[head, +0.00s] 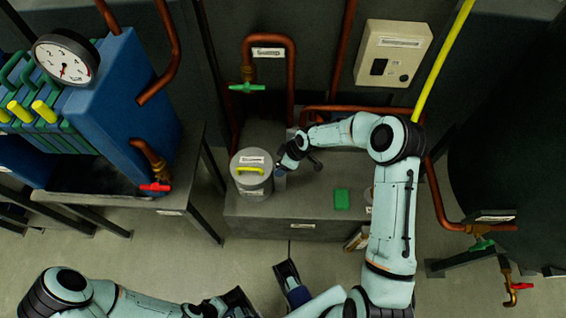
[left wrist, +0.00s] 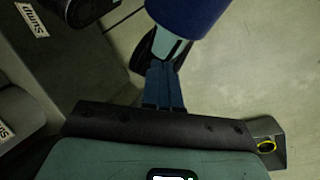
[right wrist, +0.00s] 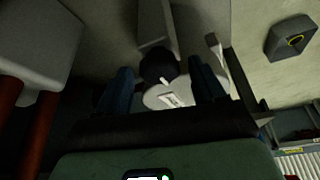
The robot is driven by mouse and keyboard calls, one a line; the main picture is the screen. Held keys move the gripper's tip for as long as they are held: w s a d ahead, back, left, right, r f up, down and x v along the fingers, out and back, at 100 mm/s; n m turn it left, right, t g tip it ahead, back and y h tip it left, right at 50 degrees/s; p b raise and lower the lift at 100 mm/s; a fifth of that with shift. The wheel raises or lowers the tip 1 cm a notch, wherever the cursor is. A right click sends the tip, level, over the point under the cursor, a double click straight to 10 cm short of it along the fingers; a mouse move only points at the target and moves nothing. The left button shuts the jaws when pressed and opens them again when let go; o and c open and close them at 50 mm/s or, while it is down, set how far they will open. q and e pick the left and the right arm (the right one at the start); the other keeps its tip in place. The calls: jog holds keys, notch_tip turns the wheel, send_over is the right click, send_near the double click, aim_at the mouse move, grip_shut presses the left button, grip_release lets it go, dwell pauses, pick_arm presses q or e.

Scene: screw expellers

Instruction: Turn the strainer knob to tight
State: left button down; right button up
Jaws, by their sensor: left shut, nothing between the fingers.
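In the right wrist view a round black knob (right wrist: 157,66) with a white pointer stands beside a pale round plate (right wrist: 152,97) with a label too blurred to read. My right gripper (right wrist: 160,72) is open, its two blue fingers on either side of the knob with gaps visible. In the head view my right gripper (head: 281,169) is over the bench beside the grey canister; the knob cannot be made out there. My left gripper (left wrist: 166,70) is shut and empty, and shows low in the head view (head: 243,302).
A grey canister (head: 249,190) with a yellow handle and a green block (head: 342,199) stand on the grey bench (head: 250,222). Copper pipes (head: 290,75) and a beige wall box (head: 393,55) are behind. A blue machine with a gauge (head: 66,58) is at left; a dark tank (head: 510,150) at right.

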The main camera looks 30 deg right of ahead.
jog(key=shift+r, duration=0.1)
jog(key=p+v, duration=0.2)
jog(key=v, duration=1.1)
jog(key=shift+s, duration=0.2)
jog(key=s+a+f+m+g+y+p, duration=0.2)
jog(key=s+a+f+m+p, duration=0.45)
jog(key=s+a+f, duration=0.55)
jog(key=s+a+f+m+g+h+p, duration=0.1)
jog(key=s+a+m, duration=0.3)
jog(key=s, duration=1)
jog(key=shift+s+a+m+g+p, duration=0.35)
jog(key=shift+m+g+p, duration=0.25)
jog(key=shift+m+p, duration=0.3)
jog(key=shift+f, duration=0.1)
